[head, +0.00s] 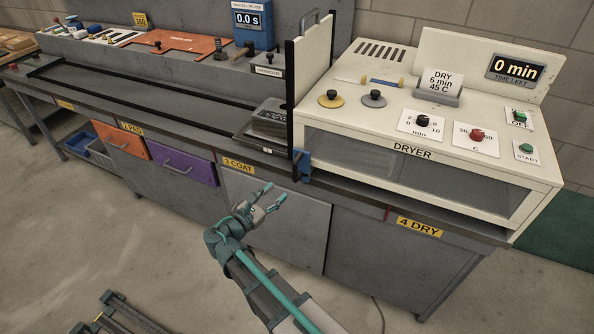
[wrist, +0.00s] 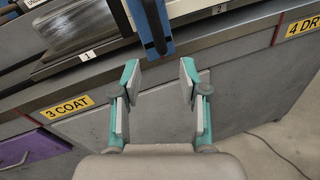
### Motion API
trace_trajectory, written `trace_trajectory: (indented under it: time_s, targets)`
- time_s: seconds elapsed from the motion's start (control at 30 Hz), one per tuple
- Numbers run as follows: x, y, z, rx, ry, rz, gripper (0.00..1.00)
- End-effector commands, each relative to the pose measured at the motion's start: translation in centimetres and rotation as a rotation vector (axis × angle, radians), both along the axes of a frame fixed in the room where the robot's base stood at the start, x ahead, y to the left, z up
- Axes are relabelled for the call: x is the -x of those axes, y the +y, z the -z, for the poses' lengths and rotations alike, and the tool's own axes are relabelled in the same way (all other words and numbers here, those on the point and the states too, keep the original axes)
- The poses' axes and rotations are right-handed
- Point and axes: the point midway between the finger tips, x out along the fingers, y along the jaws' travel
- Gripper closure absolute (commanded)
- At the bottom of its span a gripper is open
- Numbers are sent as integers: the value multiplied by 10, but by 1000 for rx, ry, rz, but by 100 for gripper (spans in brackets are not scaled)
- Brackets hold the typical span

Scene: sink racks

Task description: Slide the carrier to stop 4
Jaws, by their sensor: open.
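The carrier appears to be the dark flat tray (head: 243,139) bearing a grey metal block (head: 270,120), on the rail track just left of the dryer's entrance. Part of it also shows at the upper left of the wrist view (wrist: 75,25). The yellow "4 DRY" label (head: 419,228) is on the cabinet front below the dryer (head: 400,150), right of the carrier. My gripper (head: 270,198) is open and empty, in front of the bench below the "3 COAT" label (head: 239,167). In the wrist view, my open fingers (wrist: 160,78) are below a blue block (wrist: 154,42) and apart from it.
A white upright panel with a black post (head: 294,105) stands between the carrier and dryer, with the blue block (head: 302,165) at its foot. The track (head: 140,95) left of the carrier is clear.

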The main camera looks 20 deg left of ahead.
Motion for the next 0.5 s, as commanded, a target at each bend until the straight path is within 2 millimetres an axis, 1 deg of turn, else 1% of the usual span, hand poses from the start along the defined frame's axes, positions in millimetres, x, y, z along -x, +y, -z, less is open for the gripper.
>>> trace_trajectory:
  time_s: [0.03, 0.1, 0.2, 0.37, 0.5]
  targets:
    - [-1, 2, -8, 76, -16, -8, 57]
    - [-1, 2, -14, 158, -23, -14, 57]
    - [-2, 1, -15, 216, -6, -13, 57]
    - [-11, -2, -15, 235, 2, -13, 57]
    - [-30, -8, -16, 233, 2, -11, 57]
